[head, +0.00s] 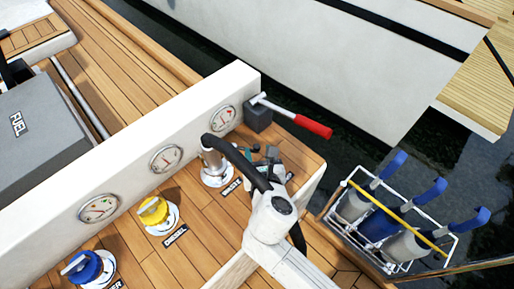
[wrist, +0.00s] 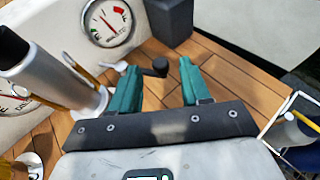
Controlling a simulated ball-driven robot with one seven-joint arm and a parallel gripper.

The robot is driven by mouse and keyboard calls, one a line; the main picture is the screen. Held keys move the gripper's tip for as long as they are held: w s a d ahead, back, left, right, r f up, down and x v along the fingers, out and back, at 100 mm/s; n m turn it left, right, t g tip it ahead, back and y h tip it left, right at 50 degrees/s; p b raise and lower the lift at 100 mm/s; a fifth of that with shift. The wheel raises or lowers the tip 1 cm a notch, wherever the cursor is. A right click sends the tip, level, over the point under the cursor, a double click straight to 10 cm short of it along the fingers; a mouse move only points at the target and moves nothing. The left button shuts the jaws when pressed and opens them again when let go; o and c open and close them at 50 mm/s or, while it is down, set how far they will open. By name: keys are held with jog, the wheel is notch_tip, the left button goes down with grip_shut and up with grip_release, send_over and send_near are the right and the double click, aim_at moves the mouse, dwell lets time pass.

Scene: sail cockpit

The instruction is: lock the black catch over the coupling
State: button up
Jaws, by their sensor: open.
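The silver coupling (head: 211,160) stands on a round white deck fitting marked WASTE, with a black hose (head: 238,160) curving from its top. In the wrist view the coupling (wrist: 48,78) leans large at the left. A small black knob (wrist: 159,66), seemingly the catch's end, shows just beyond and between my fingertips, beside the coupling. Whether it is touched, I cannot tell. My gripper (wrist: 160,78) has teal fingers spread apart with nothing held between them. In the head view my gripper (head: 264,158) is right of the coupling, partly hidden by my arm and the hose.
A white panel with gauges (head: 166,158) runs behind the fittings. A yellow cap (head: 153,211) and a blue cap (head: 85,267) sit to the left. A red-handled lever (head: 312,126) juts from a dark block (head: 258,117). A fender rack (head: 350,207) stands right, over water.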

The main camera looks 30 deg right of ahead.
jog(key=shift+x, duration=1.4)
grip_shut()
